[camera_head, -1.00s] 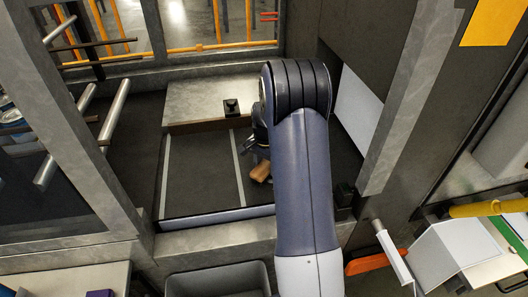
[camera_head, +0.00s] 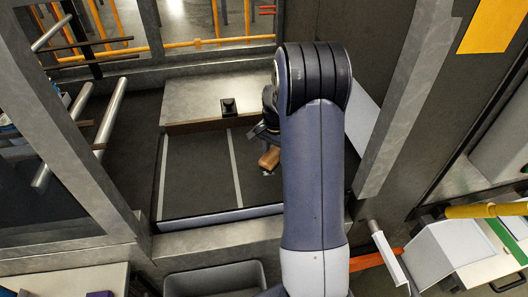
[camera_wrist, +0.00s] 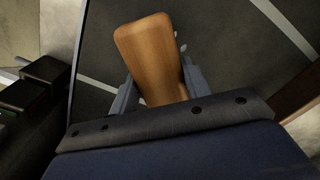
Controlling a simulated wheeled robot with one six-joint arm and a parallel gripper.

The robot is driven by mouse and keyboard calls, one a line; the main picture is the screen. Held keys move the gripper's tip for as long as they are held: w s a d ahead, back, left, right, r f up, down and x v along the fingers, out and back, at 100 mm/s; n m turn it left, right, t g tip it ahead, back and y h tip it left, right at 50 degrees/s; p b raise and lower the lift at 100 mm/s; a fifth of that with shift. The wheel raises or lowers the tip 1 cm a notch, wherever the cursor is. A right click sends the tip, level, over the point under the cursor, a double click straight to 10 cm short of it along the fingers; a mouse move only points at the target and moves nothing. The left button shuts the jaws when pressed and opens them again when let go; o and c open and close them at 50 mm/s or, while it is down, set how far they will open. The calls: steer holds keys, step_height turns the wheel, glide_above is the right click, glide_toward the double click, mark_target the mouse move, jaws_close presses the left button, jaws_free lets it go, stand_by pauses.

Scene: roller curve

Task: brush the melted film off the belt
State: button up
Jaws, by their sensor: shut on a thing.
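The dark belt (camera_head: 200,175) lies inside a metal frame, with pale stripes running along it. It also fills much of the wrist view (camera_wrist: 235,45). My gripper (camera_head: 268,143) is over the right part of the belt, partly hidden by my arm. It is shut on a brush, whose wooden block (camera_head: 269,158) shows just below the jaws. In the wrist view the wooden block (camera_wrist: 149,50) sits between the two fingers of my gripper (camera_wrist: 160,92). The bristles and their contact with the belt are hidden. I cannot make out the melted film.
A metal plate (camera_head: 205,98) with a small black block (camera_head: 228,106) borders the belt's far end. A frame post (camera_head: 75,150) with metal rollers stands left. A grey bin (camera_head: 215,280) is in front. An orange-handled tool (camera_head: 370,261) lies right.

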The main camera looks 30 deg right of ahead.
steer(key=shift+r+p, duration=0.65)
steer(key=shift+r, duration=0.7)
steer(key=shift+a, duration=0.1)
